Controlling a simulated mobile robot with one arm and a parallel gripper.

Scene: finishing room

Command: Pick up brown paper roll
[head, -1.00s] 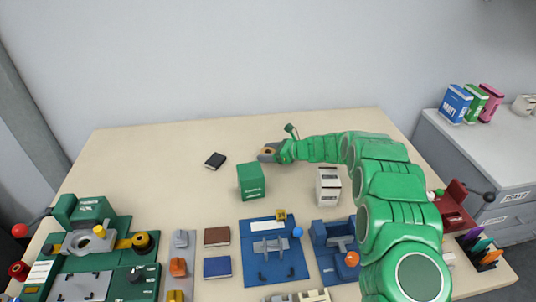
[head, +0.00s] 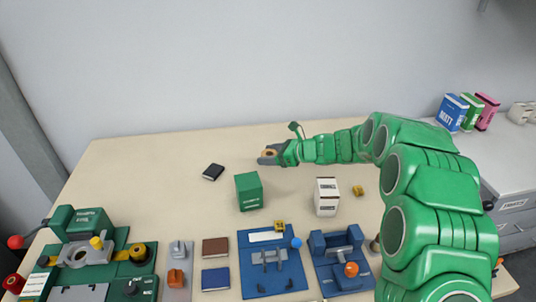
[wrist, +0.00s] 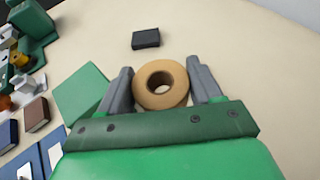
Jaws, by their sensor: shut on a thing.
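The brown paper roll (wrist: 148,78) is a tan ring with a round hole, seen in the wrist view between the two grey fingers of my gripper (wrist: 160,84). The fingers are shut on it from both sides. In the head view my gripper (head: 267,155) is over the back middle of the table, and only a little of the roll (head: 270,152) shows between the fingers. I cannot tell clearly whether the roll touches the table.
A green box (head: 249,192) stands just in front of my gripper, with a white box (head: 326,197) to its right. A small black book (head: 213,172) lies to the left. Machines and books crowd the table's front. The table (head: 150,160) is clear at back left.

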